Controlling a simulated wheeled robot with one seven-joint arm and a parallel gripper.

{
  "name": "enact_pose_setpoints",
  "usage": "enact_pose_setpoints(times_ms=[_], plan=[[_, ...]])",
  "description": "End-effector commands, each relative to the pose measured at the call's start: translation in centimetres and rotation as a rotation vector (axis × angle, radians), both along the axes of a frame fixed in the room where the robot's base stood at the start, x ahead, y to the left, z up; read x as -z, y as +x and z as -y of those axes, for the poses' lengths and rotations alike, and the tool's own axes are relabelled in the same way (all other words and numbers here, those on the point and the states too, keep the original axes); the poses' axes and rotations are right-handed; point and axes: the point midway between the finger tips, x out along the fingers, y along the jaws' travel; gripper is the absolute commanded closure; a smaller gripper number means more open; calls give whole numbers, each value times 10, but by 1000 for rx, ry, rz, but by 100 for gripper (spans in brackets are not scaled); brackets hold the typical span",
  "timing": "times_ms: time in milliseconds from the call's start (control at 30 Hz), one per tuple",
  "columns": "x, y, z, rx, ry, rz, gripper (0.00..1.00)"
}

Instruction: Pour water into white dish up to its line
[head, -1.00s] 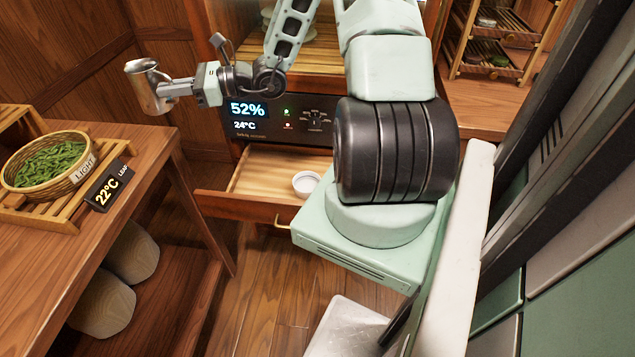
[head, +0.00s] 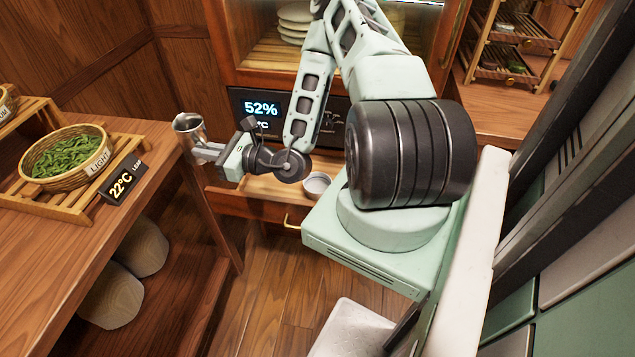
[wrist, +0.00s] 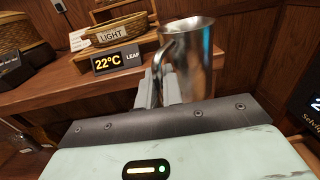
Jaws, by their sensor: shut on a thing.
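The white dish (head: 317,184) sits in the open drawer (head: 262,208) of the wooden cabinet, just right of my forearm. My gripper (head: 203,150) is shut on a metal pitcher (head: 188,127). It holds the pitcher roughly upright in the air, left of the drawer and close to the end of the left table. The water inside cannot be seen. The dish's fill line is too small to make out.
The left table (head: 75,200) holds a basket of green leaves (head: 65,158) on a slatted stand and a 22°C sign (head: 122,183). Two rounded stools (head: 112,295) stand under the table. A bamboo rack (head: 515,45) stands at back right.

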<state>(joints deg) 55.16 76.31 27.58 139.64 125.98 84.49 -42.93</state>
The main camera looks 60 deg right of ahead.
Motion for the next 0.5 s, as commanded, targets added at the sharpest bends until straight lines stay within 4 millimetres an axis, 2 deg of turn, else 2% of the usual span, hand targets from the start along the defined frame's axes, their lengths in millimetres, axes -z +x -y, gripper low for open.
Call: enact_pose_setpoints(times_ms=[200, 500], plan=[[36, -15, -15, 105, 8, -1, 100], [76, -32, -29, 234, 4, 0, 100]])
